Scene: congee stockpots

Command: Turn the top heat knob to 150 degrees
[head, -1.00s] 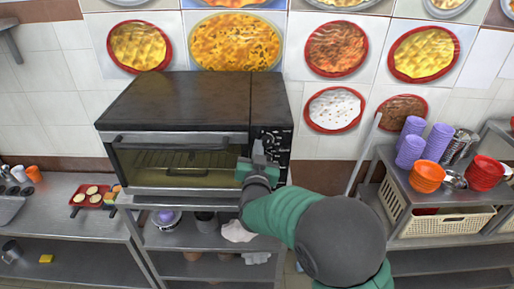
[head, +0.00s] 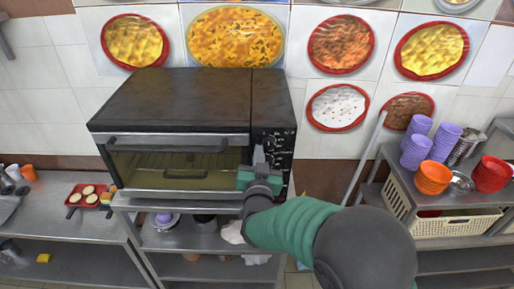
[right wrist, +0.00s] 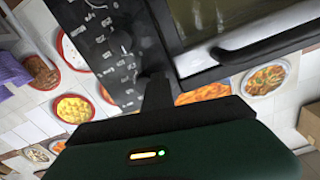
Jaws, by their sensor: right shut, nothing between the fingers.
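The toaster oven (head: 190,98) stands on a metal shelf unit, its glass door shut. Its black control panel (head: 284,150), with white markings, is on the right of the oven front. The panel also shows in the right wrist view (right wrist: 110,55). My right gripper (head: 260,156) is at the left part of the panel, beside the door, its fingers shut and empty. In the right wrist view the dark fingers (right wrist: 156,92) reach the panel by the door edge. The top heat knob and its setting cannot be made out clearly; the gripper covers part of the panel. My left gripper is not in view.
The oven door handle (head: 180,141) is left of the gripper. A red tray (head: 88,195) with food is on the left counter. Orange bowls (head: 433,178) and purple cups (head: 416,150) stand on the right table. Food pictures hang on the wall behind.

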